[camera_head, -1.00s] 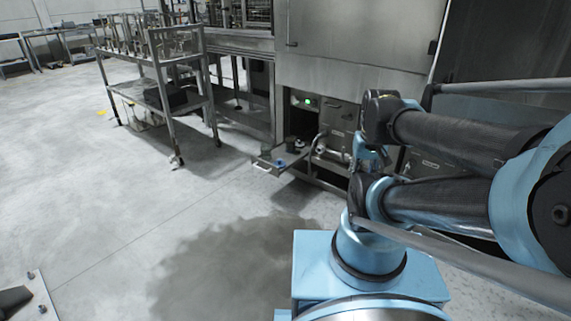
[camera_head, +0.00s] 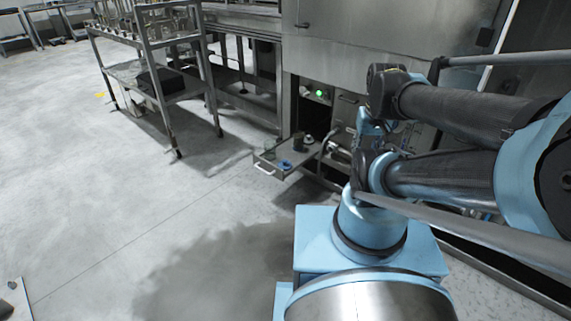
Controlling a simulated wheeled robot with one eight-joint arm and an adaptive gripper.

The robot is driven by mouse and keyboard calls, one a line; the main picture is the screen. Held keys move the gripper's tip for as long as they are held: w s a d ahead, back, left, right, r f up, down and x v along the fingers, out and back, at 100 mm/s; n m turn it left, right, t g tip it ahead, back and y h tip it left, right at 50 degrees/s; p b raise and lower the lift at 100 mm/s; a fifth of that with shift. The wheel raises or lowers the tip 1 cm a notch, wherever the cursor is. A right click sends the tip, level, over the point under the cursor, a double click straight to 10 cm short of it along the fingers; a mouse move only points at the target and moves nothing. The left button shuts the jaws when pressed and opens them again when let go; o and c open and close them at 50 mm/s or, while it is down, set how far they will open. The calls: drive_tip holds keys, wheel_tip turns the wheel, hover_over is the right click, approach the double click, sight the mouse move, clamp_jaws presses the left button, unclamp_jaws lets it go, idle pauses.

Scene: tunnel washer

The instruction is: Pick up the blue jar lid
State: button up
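A small blue round thing (camera_head: 285,164), which looks like the blue jar lid, lies on a pulled-out metal tray (camera_head: 268,171) low at the front of the washer. A dark jar-like object (camera_head: 299,141) and a small greenish item (camera_head: 270,152) stand on the same tray behind it. My blue and black arm is folded at the right, well apart from the tray. My gripper cannot be made out; the arm links hide it or it is out of frame.
The steel washer cabinet (camera_head: 385,35) stands behind the tray, with a lit green button (camera_head: 319,92). A metal rack cart (camera_head: 205,85) with a black box (camera_head: 160,80) stands to the left. The concrete floor (camera_head: 110,200) at left and front is clear, with a dark damp-looking patch.

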drive_tip(key=shift+o, duration=1.4)
drive_tip(key=shift+w, duration=0.1)
drive_tip(key=o, duration=0.4)
drive_tip(key=shift+s+r, duration=0.3)
drive_tip(key=o, duration=0.4)
drive_tip(key=shift+w+a+r, duration=0.1)
drive_tip(key=shift+r, duration=0.2)
drive_tip(key=w+a+r+n, duration=0.25)
drive_tip(key=w+r, duration=0.25)
drive_tip(key=w, duration=0.3)
drive_tip(key=n+g, duration=0.2)
drive_tip(key=n, duration=1.3)
hover_over(284, 161)
wheel_tip(284, 161, down, 34)
drive_tip(key=shift+n, duration=0.25)
wheel_tip(284, 161, down, 12)
drive_tip(key=shift+w+d+f, duration=0.15)
drive_tip(key=shift+a+f, duration=0.15)
drive_tip(key=shift+f, duration=1.15)
drive_tip(key=shift+a+f, duration=0.15)
drive_tip(key=shift+f, duration=1.15)
